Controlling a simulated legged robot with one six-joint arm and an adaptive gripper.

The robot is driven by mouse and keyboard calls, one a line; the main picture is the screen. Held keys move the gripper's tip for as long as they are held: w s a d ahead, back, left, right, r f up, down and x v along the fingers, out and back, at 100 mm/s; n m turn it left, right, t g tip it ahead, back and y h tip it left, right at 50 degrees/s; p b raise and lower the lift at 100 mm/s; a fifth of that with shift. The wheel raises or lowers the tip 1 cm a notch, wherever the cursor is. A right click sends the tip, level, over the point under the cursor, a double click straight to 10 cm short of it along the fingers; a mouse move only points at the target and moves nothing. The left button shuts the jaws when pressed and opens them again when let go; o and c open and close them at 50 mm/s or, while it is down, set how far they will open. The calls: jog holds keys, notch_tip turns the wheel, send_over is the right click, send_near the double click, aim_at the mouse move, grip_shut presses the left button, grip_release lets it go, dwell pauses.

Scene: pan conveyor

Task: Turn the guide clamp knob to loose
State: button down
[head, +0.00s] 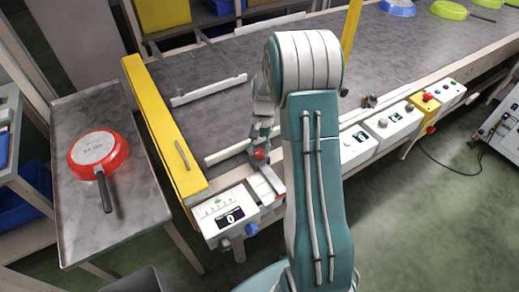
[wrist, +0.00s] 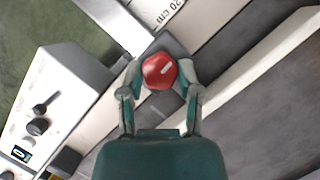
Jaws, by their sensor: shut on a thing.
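The guide clamp knob is red with a white pointer mark, and in the wrist view the knob (wrist: 160,71) sits between my two fingers. In the head view the red knob (head: 260,154) shows at the near edge of the conveyor, beside the end of a white guide rail (head: 222,153). My gripper (wrist: 160,80) is shut on the knob, a finger on either side. In the head view my gripper (head: 262,145) comes down over the knob from above, and my arm hides part of the conveyor to the right. The pointer mark slants towards the upper right in the wrist view.
A control box (head: 224,214) with a display reading 0 stands close to the knob. A yellow end barrier (head: 165,135) crosses the conveyor's left end. A red pan (head: 99,150) lies on a side table (head: 135,206) at left. More control boxes (head: 392,121) line the near edge.

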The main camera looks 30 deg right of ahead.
jog(key=shift+w, duration=0.15)
jog(key=shift+c, duration=1.5)
grip_release()
jog(key=shift+r, duration=0.1)
jog(key=v, duration=1.1)
jog(key=shift+w+d+r, duration=0.15)
jog(key=shift+d+r, duration=0.05)
jog(key=shift+r, duration=0.1)
